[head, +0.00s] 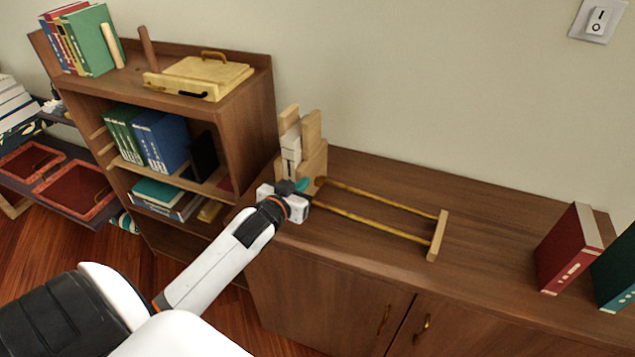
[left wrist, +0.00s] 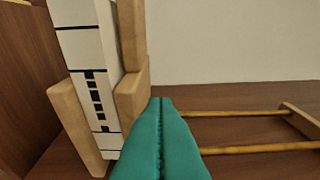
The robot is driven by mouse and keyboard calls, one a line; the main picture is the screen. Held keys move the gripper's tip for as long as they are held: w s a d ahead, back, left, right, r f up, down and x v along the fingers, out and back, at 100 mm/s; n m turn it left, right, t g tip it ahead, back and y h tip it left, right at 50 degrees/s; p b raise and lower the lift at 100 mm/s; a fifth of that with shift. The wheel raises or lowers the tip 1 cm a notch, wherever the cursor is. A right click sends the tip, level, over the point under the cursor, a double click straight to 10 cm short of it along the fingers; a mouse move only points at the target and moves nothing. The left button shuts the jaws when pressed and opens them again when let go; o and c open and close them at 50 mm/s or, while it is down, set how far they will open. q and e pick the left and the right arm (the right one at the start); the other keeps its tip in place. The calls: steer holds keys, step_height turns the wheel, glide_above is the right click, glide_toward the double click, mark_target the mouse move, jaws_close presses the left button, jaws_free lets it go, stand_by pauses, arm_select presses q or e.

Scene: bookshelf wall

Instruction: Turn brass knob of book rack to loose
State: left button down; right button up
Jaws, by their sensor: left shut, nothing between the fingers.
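The book rack stands on the low cabinet. Its two brass rods (head: 378,199) run right to a wooden end plate (head: 438,236); they also show in the left wrist view (left wrist: 245,149). White books (head: 291,150) stand between wooden plates at its left end, and show large in the left wrist view (left wrist: 92,75). My left gripper (head: 304,184) has teal fingers, shut and empty, just in front of the rack's left end. In the left wrist view the fingertips (left wrist: 161,102) overlap the block's lower right edge; I cannot tell if they touch. I cannot clearly make out the brass knob.
A taller bookshelf (head: 262,100) stands close on the left, with books and a wooden tray (head: 205,77) on it. A red book (head: 568,250) and a dark green book (head: 617,270) stand at the right. The cabinet top (head: 490,215) between is clear.

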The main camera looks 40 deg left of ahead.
arm_select(q)
glide_above(316, 184)
steer(key=s+d, duration=0.1)
steer(key=s, duration=0.1)
steer(key=shift+s+d+f+p, duration=0.15)
steer(key=shift+f+p, duration=0.15)
steer(key=shift+f, duration=0.5)
steer(key=f, duration=0.3)
steer(key=shift+w+f, duration=0.2)
steer(key=shift+w, duration=0.15)
steer(key=shift+f, duration=0.5)
